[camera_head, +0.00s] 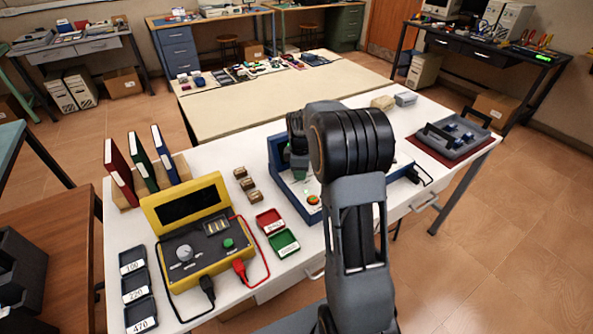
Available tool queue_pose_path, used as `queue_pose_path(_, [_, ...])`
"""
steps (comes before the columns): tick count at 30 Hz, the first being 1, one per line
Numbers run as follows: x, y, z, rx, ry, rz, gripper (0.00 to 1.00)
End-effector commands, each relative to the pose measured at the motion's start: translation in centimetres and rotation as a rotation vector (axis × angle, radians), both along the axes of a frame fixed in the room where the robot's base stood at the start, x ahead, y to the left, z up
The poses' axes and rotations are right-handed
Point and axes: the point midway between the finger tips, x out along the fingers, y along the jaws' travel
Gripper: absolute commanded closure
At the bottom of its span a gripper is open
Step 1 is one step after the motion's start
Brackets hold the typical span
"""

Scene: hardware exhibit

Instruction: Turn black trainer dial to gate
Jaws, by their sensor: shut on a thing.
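The blue-sided trainer (304,209) with a pale top panel stands on the white table, partly hidden behind my arm. My gripper (299,171) points down at the left part of its panel and is shut. The black dial is hidden by the fingers, so its pointer and the gate mark cannot be read. An orange-red round button (313,199) shows on the panel in front of the gripper. My forearm covers the middle of the trainer.
A yellow meter (212,265) with red and black leads stands left of the trainer. Small red (269,221) and green (285,243) trays lie between them. Upright binders (140,165) stand at the back left. A grey tray (456,138) sits at the right end.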

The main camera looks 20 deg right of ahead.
Motion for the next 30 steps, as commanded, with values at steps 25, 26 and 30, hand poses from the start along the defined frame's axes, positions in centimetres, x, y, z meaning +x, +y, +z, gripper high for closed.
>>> queue_pose_path(25, [-0.06, 0.24, -0.1, -0.001, 0.005, -0.001, 0.4])
queue_pose_path(26, [-0.05, 0.25, -0.1, 0.0, 0.004, -0.001, 0.4])
queue_pose_path(30, [-0.01, 0.26, 0.33, 0.0, 0.002, -0.001, 0.4])
